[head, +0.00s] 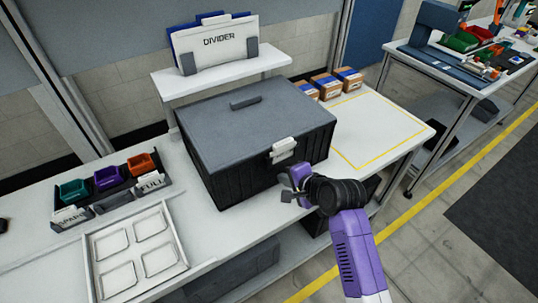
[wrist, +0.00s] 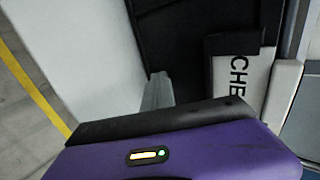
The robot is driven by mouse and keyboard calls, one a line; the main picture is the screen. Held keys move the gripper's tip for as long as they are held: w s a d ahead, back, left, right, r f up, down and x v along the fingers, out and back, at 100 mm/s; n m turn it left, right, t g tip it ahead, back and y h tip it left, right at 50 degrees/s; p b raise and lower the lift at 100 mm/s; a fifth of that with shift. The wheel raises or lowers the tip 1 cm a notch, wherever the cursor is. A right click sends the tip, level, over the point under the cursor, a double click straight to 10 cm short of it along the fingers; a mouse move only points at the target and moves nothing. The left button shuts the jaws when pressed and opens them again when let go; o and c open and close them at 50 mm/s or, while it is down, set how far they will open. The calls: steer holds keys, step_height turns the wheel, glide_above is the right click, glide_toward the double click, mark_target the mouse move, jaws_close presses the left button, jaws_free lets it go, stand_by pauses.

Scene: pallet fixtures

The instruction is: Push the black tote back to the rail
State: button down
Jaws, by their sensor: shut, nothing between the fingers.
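The black tote (head: 240,185) stands on the white bench with its grey lid (head: 250,115) closed. A white latch (head: 283,149) is on its front face. In the wrist view the tote's dark wall (wrist: 180,50) fills the upper middle, beside a white label (wrist: 241,72) reading "CHE". My gripper (head: 288,197) is in front of the tote, low and near its front right corner. Its fingers are shut and empty, and show as a grey tip in the wrist view (wrist: 157,92). I cannot tell whether they touch the tote. I cannot make out the rail behind the tote.
A raised white shelf (head: 222,76) holding a "DIVIDER" board (head: 215,42) stands behind the tote. Small boxes (head: 330,85) and a yellow-outlined area (head: 375,130) lie right. Coloured bins (head: 108,178) and a white tray (head: 92,262) lie left.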

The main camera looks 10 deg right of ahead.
mark_target(279, 170)
steer(key=shift+w+a+b, duration=0.25)
steer(key=shift+w+a, duration=0.05)
steer(key=shift+w, duration=0.65)
steer(key=shift+w+a+b, duration=0.3)
steer(key=shift+w+a, duration=0.05)
steer(key=shift+w, duration=0.55)
steer(key=shift+w+a+b, duration=0.25)
steer(key=shift+w+a, duration=0.05)
steer(key=shift+w, duration=0.65)
steer(key=shift+s+d+r+p, duration=0.1)
steer(key=shift+s+d+p, duration=0.1)
steer(key=shift+s+p, duration=0.35)
steer(key=shift+s+d+r+p, duration=0.1)
steer(key=shift+s+d+p, duration=0.1)
steer(key=shift+s+p, duration=0.35)
steer(key=shift+s+d+f+p, duration=0.1)
steer(key=shift+s+d+p, duration=0.2)
steer(key=shift+s+p, duration=0.45)
steer(key=shift+s+d+f+p, duration=0.1)
steer(key=shift+s+d+p, duration=0.3)
steer(key=shift+s, duration=0.65)
steer(key=shift+a, duration=0.1)
